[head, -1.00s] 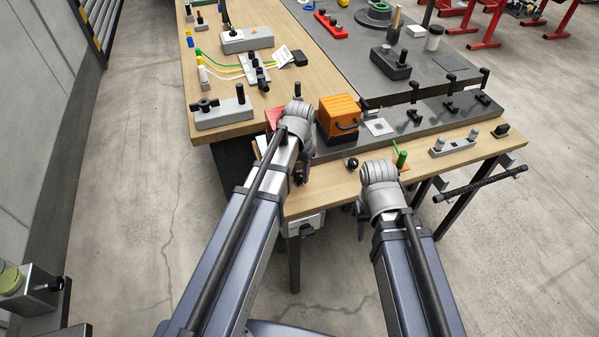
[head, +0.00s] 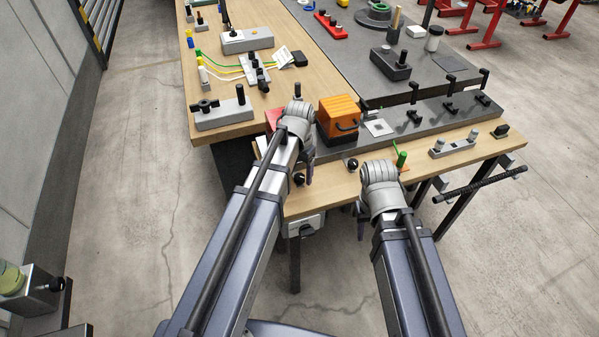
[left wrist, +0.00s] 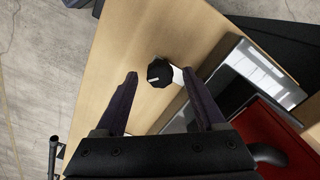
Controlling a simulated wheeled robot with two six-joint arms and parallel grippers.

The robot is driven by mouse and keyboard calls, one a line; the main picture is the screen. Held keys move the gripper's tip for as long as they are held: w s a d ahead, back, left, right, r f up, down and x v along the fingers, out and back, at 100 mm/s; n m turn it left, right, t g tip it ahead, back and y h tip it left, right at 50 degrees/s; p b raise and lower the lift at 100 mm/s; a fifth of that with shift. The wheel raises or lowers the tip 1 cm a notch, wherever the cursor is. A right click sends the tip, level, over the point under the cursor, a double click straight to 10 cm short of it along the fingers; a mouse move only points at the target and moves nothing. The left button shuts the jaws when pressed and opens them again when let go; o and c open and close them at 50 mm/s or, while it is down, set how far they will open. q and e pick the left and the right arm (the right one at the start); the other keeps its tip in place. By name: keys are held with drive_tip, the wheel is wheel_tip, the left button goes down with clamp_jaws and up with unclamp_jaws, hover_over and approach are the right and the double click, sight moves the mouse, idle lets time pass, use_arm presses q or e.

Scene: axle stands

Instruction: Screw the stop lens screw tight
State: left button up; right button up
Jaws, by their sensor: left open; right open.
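A black knob (left wrist: 159,73) with a white mark, which looks like the stop lens screw, shows in the left wrist view above the wooden bench. A pale part shows beside it. My left gripper (left wrist: 160,77) is open, with one dark finger on each side of the knob and visible gaps to it. In the head view this knob (head: 298,179) sits at the bench's front, partly beside my left gripper (head: 307,180). I cannot tell its height against the fingertips. My right gripper (head: 361,222) is open, hanging by the front bench edge, mostly hidden by its wrist.
An orange box (head: 338,117), a second black knob (head: 352,163) and a green-handled item (head: 401,159) stand right of my left gripper. A red item (head: 273,118) lies behind it. The wooden bench front (head: 325,192) is fairly clear between the arms.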

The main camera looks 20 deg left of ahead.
sight(299, 176)
use_arm(q)
wheel_tip(299, 176, up, 8)
drive_tip(key=p, duration=0.7)
drive_tip(key=shift+f, duration=0.2)
use_arm(e)
wheel_tip(299, 176, up, 8)
drive_tip(key=shift+f, duration=0.25)
use_arm(q)
drive_tip(key=shift+f, duration=0.15)
use_arm(e)
drive_tip(key=shift+f, duration=0.1)
